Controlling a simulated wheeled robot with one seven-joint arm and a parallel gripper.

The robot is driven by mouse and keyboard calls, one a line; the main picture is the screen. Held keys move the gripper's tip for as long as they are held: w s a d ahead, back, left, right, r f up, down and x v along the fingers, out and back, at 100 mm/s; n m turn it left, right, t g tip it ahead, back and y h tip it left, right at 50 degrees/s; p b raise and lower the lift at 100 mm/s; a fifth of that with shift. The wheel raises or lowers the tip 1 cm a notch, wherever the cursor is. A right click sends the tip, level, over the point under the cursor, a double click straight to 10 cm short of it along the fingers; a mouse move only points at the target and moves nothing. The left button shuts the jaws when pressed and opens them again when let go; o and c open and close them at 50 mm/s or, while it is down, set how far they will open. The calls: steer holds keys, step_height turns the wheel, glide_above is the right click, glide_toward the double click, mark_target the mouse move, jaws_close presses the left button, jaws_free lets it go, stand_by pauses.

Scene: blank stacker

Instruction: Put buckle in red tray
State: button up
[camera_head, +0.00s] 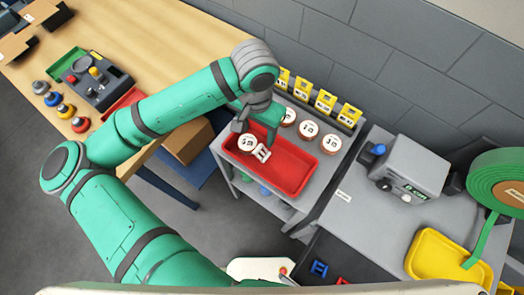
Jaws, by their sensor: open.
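The red tray (293,178) stands on a grey cart shelf in the middle of the view. A small white H-shaped piece, which looks like a buckle (263,153), is at the tray's left part; I cannot tell whether it touches the tray floor. My gripper (255,133) is open just above and behind it, over the tray's back left. The gripper and forearm hide part of the tray's back edge. Blue (319,268) and red (341,281) buckle-like pieces lie in a dark area at the bottom.
A round labelled roll (247,143) is by the tray's left end, close to my gripper. Similar rolls (309,129) and yellow card holders (325,101) stand behind. A grey machine (413,168) and yellow tray (446,258) are at right. The tray's right part is empty.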

steer(key=n, duration=1.7)
glide_above(259, 148)
steer(key=f, duration=0.5)
steer(key=shift+s+a, duration=0.15)
steer(key=shift+a, duration=0.1)
steer(key=shift+d+f, duration=0.15)
steer(key=shift+f, duration=1.15)
steer(key=shift+d+f, duration=0.1)
steer(key=shift+f, duration=1.15)
steer(key=c, duration=1.2)
steer(key=shift+r, duration=0.1)
